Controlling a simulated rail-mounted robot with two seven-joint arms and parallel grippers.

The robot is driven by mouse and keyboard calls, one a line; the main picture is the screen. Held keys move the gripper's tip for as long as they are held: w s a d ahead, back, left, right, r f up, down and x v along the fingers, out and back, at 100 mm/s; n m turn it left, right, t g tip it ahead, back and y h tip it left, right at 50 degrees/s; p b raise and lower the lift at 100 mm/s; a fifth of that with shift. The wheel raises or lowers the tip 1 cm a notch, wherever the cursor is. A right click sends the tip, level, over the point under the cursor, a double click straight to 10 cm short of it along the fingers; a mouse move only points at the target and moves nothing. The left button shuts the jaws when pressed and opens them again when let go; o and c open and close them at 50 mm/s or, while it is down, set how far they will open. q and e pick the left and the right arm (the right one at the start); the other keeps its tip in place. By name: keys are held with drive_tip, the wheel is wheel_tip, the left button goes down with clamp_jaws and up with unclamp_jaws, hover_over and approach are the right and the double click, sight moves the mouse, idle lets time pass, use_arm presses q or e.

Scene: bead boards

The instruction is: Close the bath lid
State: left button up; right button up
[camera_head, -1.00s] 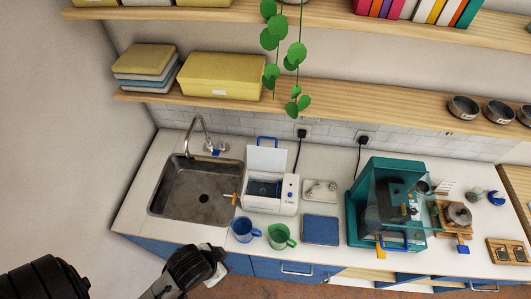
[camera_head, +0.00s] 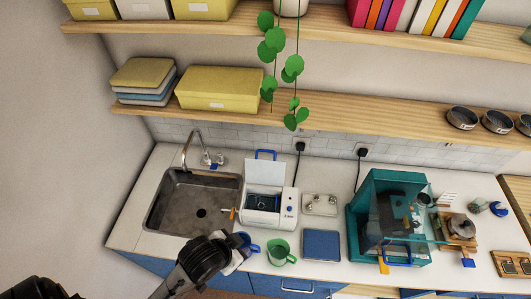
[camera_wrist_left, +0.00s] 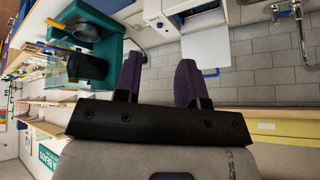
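The white bath (camera_head: 262,218) stands on the counter right of the sink. Its lid (camera_head: 270,172) is open, standing roughly upright at the back, with a blue handle (camera_head: 265,154) on its top edge. The dark basin inside is exposed. My left gripper (camera_wrist_left: 158,64) is open and empty in the left wrist view. That view is turned over, with the bath (camera_wrist_left: 178,14) and the pale lid (camera_wrist_left: 207,48) beyond the fingers. In the head view my left arm reaches the counter front below the bath, apart from the lid. My right gripper is out of view.
A blue mug (camera_head: 247,246) is beside my left arm and partly hidden by it; a green mug (camera_head: 281,252) stands to its right. A blue pad (camera_head: 321,244) and teal cabinet (camera_head: 356,222) are farther right. A shelf (camera_head: 350,120) and hanging plant (camera_head: 292,70) are above.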

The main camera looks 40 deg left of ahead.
use_arm(q)
drive_tip(key=w+a+r+m+t+y+b, duration=0.1)
drive_tip(key=w+a+r+m+t+b, duration=0.15)
drive_tip(key=w+r, duration=0.65)
drive_tip(key=w+a+r+m+t+y+b, duration=0.15)
drive_tip(key=w+r+b, duration=0.25)
drive_tip(key=w+r, duration=0.55)
drive_tip(key=w+a+r+m+t+b, duration=0.1)
drive_tip(key=w+r+m+t+b, duration=0.15)
drive_tip(key=w+r, duration=0.65)
drive_tip(key=w+a+f+g+y, duration=0.1)
drive_tip(key=w+a+f+g, duration=0.2)
drive_tip(key=a+f, duration=0.35)
drive_tip(key=w+a+f+g, duration=0.2)
drive_tip(key=a+f+g, duration=0.2)
drive_tip(key=f, duration=0.5)
wheel_tip(320, 180, down, 17)
drive_tip(key=w+a+m+g+h, duration=0.1)
drive_tip(key=w+m+g, duration=0.1)
drive_tip(key=m, duration=0.1)
drive_tip(key=shift+a+g+h+p, duration=0.35)
drive_tip(key=shift+a+p, duration=0.05)
drive_tip(key=shift+p, duration=0.05)
